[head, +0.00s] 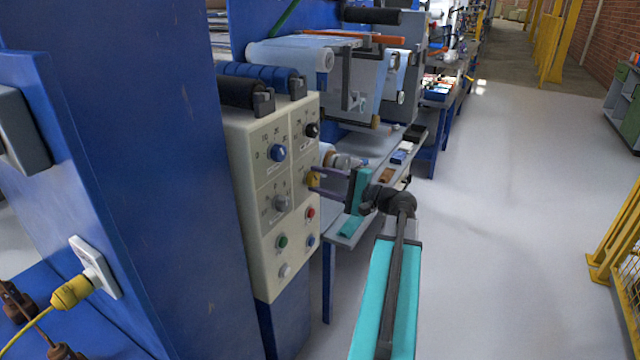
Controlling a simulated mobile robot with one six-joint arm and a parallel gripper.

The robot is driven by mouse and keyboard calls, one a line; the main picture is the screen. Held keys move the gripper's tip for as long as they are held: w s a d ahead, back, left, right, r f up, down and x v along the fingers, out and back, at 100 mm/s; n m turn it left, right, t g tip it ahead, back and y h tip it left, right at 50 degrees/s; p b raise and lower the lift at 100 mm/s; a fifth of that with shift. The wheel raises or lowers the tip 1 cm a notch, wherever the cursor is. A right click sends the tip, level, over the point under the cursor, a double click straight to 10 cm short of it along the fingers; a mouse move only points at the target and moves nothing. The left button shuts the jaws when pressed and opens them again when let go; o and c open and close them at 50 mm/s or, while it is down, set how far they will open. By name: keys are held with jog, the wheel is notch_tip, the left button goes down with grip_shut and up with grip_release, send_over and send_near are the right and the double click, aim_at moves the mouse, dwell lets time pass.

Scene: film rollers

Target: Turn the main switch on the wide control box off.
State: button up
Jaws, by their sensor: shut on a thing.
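The wide control box (262,228) is a cream panel at centre left with dials and buttons on its face. A blue knob (278,152), a black knob (312,130) and a grey knob (281,202) stand apart from my gripper. The labels are too small to tell which one is the main switch.
Below the knobs are red (310,212), green (281,241), blue (310,240) and white (285,270) buttons. A blue machine column (160,150) stands left of the box. Open floor (500,220) is on the right.

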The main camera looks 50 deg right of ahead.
jog(key=shift+a, duration=0.1)
jog(key=o, duration=1)
jog(key=shift+o, duration=0.2)
jog(key=shift+s, duration=0.1)
jog(key=v, duration=1.3)
jog(key=shift+s, duration=0.3)
jog(key=shift+f, duration=0.1)
